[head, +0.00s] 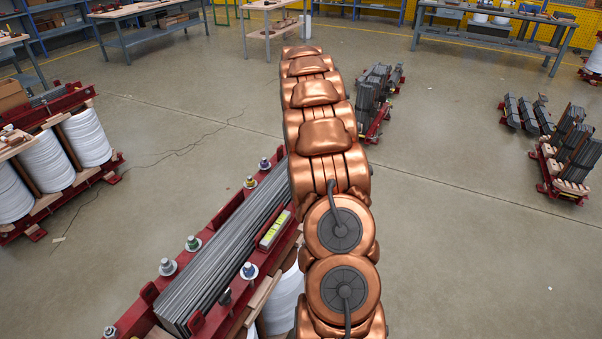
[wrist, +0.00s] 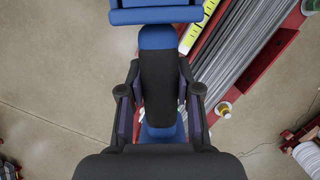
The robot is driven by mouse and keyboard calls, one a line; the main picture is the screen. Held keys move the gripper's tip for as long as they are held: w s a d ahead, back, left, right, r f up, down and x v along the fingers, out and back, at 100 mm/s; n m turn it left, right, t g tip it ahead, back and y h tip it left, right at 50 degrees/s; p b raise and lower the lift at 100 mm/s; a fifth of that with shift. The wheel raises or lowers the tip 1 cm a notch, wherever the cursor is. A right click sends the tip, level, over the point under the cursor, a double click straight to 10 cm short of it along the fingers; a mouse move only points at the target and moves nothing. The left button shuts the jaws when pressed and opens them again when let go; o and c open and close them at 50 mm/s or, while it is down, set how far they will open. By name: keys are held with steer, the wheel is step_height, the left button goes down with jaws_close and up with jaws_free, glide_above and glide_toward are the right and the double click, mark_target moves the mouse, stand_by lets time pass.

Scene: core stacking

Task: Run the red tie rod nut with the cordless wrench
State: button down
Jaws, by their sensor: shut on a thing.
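The cordless wrench (wrist: 158,80), blue with a black grip, sits between the fingers of my gripper (wrist: 160,98) in the wrist view. My gripper is shut on its grip. The wrench's blue parts extend above and below the fingers; its socket end I cannot make out. In the head view my copper arm hides the gripper and wrench. Tie rod nuts on pale washers stand along the red clamps, including a blue nut (head: 248,270) and a green nut (head: 192,243). I cannot pick out a red nut. One washer with a yellowish nut (wrist: 223,108) lies right of the gripper.
The grey laminated core (head: 225,252) lies between red clamp beams, with a yellow level (head: 273,230) on the near beam. White coils (head: 86,138) stand at left. Small core stacks (head: 372,95) stand beyond my arm.

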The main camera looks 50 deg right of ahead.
steer(key=shift+r, duration=0.2)
steer(key=shift+r+p, duration=0.6)
steer(key=shift+r, duration=1.9)
